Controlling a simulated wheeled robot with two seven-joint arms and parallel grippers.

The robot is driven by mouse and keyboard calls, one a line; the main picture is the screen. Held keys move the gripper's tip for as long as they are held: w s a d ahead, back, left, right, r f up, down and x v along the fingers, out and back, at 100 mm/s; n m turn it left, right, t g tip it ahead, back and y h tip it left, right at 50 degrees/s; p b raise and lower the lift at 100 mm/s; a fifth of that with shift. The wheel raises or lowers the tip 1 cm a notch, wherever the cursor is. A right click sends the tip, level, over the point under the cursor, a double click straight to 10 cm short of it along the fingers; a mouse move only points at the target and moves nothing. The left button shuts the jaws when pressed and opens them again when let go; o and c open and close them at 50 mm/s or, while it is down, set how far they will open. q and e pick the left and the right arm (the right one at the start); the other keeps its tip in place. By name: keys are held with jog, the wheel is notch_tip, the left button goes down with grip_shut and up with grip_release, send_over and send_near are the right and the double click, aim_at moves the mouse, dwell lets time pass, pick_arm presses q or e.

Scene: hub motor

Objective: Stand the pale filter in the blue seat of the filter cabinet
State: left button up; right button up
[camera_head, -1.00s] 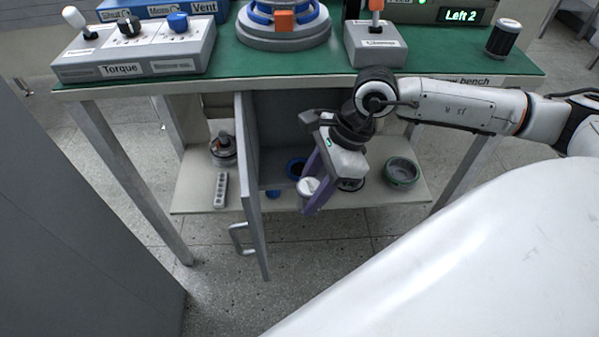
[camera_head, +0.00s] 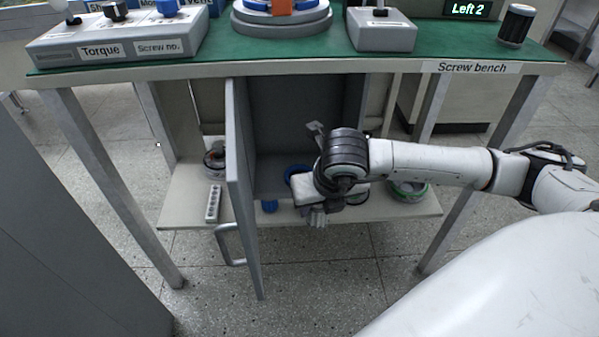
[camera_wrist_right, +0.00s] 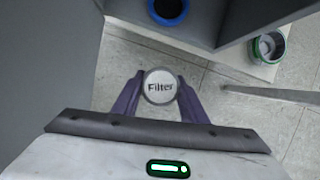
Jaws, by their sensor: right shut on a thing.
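The pale round filter (camera_wrist_right: 160,88), labelled "Filter" on top, is between the purple fingers of my right gripper (camera_wrist_right: 160,80), which are shut on it. My left gripper is out of view.
The grey cabinet door (camera_head: 240,190) stands open left of my gripper, its handle (camera_head: 228,245) facing left. A green-rimmed bowl (camera_head: 410,192) lies on the shelf (camera_head: 375,210) at right. A small blue piece (camera_head: 269,206) is near the door. The bench top (camera_head: 330,55) overhangs.

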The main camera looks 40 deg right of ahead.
jog(key=w+d, duration=0.1)
jog(key=w, duration=0.2)
jog(key=w+d+b, duration=0.1)
jog(key=w, duration=0.3)
jog(key=w+d+b, duration=0.1)
jog(key=w+d, duration=0.1)
jog(key=w, duration=0.2)
jog(key=shift+w+d, duration=0.1)
jog(key=shift+w, duration=0.15)
jog(key=w, duration=0.1)
jog(key=w+d, duration=0.1)
jog(key=w, duration=0.1)
jog(key=shift+w+b, duration=0.15)
jog(key=shift+b, duration=0.25)
jog(key=shift+f, duration=0.65)
jog(key=shift+d+f+b, duration=0.1)
jog(key=shift+f+b, duration=0.05)
jog(key=shift+b, duration=0.15)
jog(key=o, duration=1.1)
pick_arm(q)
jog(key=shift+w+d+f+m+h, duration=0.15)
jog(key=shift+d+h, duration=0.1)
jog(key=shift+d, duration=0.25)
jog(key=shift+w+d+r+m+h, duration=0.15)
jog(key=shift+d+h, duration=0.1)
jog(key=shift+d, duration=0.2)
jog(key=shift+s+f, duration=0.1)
